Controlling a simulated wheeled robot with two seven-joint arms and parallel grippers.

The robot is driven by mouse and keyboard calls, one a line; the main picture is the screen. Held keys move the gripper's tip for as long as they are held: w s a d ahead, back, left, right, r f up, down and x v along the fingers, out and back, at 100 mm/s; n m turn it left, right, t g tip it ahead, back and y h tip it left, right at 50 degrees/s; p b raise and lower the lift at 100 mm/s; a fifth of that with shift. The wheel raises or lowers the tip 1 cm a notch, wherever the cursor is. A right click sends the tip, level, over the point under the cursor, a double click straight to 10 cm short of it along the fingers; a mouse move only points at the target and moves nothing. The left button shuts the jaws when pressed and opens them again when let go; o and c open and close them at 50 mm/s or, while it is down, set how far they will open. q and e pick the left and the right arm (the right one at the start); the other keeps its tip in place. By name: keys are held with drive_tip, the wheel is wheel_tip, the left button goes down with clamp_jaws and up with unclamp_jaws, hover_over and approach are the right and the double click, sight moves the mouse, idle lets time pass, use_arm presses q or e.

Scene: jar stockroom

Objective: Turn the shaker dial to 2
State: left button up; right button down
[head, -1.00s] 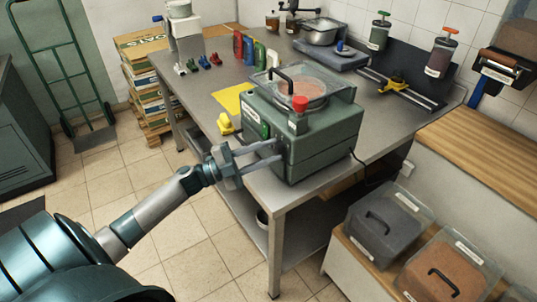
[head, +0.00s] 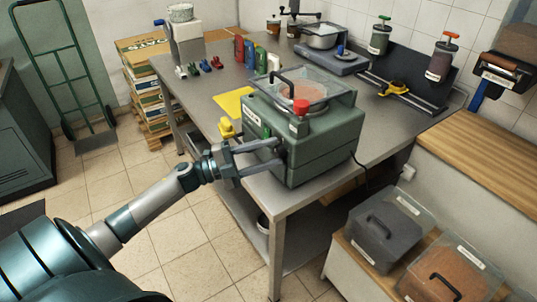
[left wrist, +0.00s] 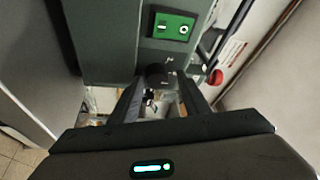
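The shaker (head: 325,150) is a green box with a clear lid and a red knob on top, standing at the near end of the grey bench. Its front panel shows a green switch plate (left wrist: 174,26) in the left wrist view. Below the plate is a black dial (left wrist: 157,74). My left gripper (head: 279,152) is at this panel, its fingers pointing at it. In the left wrist view its fingers (left wrist: 160,84) lie either side of the dial, with a gap at the right finger. The dial's number marks cannot be read. My right gripper is out of view.
A yellow object (head: 227,128) and a yellow sheet (head: 233,102) lie left of the shaker. Coloured bottles (head: 250,50) stand behind it. A black board with jars (head: 405,75) is at the back right. Lidded bins (head: 385,230) sit on the low shelf at right.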

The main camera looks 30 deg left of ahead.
use_arm(q)
drive_tip(key=shift+s+d+f, duration=0.1)
drive_tip(key=shift+d+f, duration=0.05)
drive_tip(key=shift+f, duration=0.2)
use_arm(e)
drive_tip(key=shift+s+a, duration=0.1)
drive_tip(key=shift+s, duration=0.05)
